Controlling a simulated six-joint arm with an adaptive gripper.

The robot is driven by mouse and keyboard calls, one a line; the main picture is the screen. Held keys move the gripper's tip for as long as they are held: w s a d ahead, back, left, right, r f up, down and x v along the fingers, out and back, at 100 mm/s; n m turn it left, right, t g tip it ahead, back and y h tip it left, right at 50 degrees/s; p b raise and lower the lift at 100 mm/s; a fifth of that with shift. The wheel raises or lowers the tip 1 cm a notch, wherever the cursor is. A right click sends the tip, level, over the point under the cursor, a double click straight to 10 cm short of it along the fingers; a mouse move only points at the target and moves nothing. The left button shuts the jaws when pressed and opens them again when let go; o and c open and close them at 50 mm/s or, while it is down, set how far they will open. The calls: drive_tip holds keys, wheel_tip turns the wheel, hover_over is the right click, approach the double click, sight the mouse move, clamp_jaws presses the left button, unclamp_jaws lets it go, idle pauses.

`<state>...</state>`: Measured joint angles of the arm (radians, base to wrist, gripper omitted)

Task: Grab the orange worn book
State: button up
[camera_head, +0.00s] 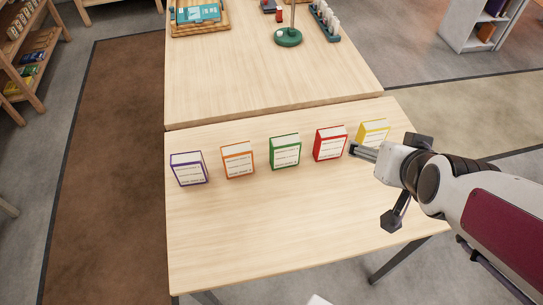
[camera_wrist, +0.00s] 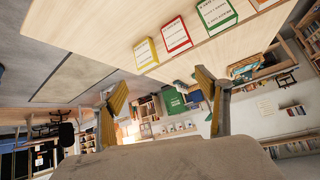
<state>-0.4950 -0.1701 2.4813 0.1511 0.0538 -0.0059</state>
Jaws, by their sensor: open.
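The orange book (camera_head: 238,160) stands upright on the near table, second from the left in a row of books, in the head view. I cannot tell any wear on it at this size. My gripper (camera_head: 364,153) is at the right end of the row, in front of the yellow book (camera_head: 373,131) and partly covering it. In the wrist view my gripper (camera_wrist: 164,98) is open, with nothing between its fingers.
A purple book (camera_head: 188,169), a green book (camera_head: 285,152) and a red book (camera_head: 330,143) stand in the same row, spaced apart. The near table (camera_head: 270,225) is clear in front. A green lamp base (camera_head: 288,38) and a wooden tray (camera_head: 200,30) are on the far table.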

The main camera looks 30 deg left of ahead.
drive_tip(key=a+f+n+y, duration=0.1)
drive_tip(key=a+f, duration=0.3)
drive_tip(key=a, duration=0.6)
drive_tip(key=n+t+y, duration=0.1)
drive_tip(key=n+y, duration=0.3)
approach(240, 159)
drive_tip(key=x, duration=0.3)
drive_tip(key=w+x, duration=0.1)
drive_tip(key=shift+d, duration=0.2)
drive_tip(key=shift+s+a+f+n+y, duration=0.15)
drive_tip(key=shift+s+a+n+y, duration=0.15)
drive_tip(key=shift+s+y, duration=0.1)
drive_tip(key=shift+w, duration=0.15)
drive_tip(key=shift+x, duration=1.2)
drive_tip(key=shift+a+f, duration=0.1)
